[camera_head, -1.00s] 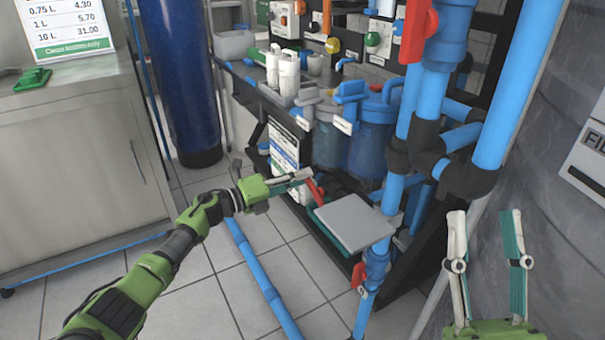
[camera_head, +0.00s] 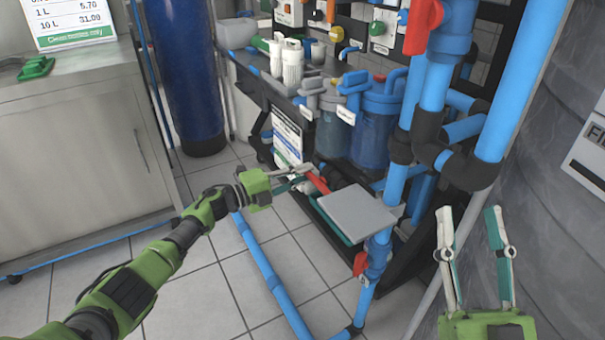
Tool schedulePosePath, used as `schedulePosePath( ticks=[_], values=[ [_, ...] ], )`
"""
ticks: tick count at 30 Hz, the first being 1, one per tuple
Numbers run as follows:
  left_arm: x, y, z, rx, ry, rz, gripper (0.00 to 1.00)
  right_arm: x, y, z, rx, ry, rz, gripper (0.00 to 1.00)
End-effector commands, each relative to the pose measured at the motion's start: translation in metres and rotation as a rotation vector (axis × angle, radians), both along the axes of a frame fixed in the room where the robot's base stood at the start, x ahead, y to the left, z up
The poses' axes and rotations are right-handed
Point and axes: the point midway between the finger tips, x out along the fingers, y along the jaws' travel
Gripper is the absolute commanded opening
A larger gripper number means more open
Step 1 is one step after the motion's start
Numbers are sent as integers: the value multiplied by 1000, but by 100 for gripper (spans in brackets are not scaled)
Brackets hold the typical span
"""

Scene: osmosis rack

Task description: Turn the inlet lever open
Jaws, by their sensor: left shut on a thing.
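A red lever (camera_head: 317,183) shows low on the rack, left of a grey plate. It looks tilted, with its upper end toward my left gripper. My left gripper (camera_head: 301,174) comes in from the left and is shut on the end of this red lever; its fingers partly hide the contact. The valve body behind the lever is mostly hidden. My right gripper (camera_head: 471,212) is at the lower right, open and empty, with its fingers pointing up and apart.
The grey plate (camera_head: 358,214) is just right of the lever. Blue pipes (camera_head: 390,205) with another red lever (camera_head: 360,264) stand beside it. A red handle (camera_head: 422,26) is on the pipe above. Blue filter housings (camera_head: 376,125) are behind. Tiled floor (camera_head: 190,285) is clear at lower left.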

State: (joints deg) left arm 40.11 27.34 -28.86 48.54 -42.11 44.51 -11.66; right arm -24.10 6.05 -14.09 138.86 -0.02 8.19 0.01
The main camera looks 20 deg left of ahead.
Motion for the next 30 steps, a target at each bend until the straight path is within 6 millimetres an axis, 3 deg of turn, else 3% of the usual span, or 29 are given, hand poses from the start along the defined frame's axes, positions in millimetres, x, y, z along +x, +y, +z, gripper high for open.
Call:
schedulePosePath(
  ticks=[8, 9, 11, 23, 30],
  values=[
    [0, 1, -1, -7, 7, 3, 0, 0, 0, 0, 0, 1, 0, 40],
    [0, 1, -1, -7, 7, 3, 22, 0, 0, 0, 0, 1, 0, 40],
    [0, 1, -1, -6, 6, 3, 35, 0, 0, 0, 0, 1, 0, 40],
    [-3, 4, -1, -3, 4, 2, 35, 0, -1, 2, -1, -3, -1, 40],
    [-31, 32, -3, -1, 6, 2, 35, 0, 0, 1, 0, -2, -1, 40]
  ],
)
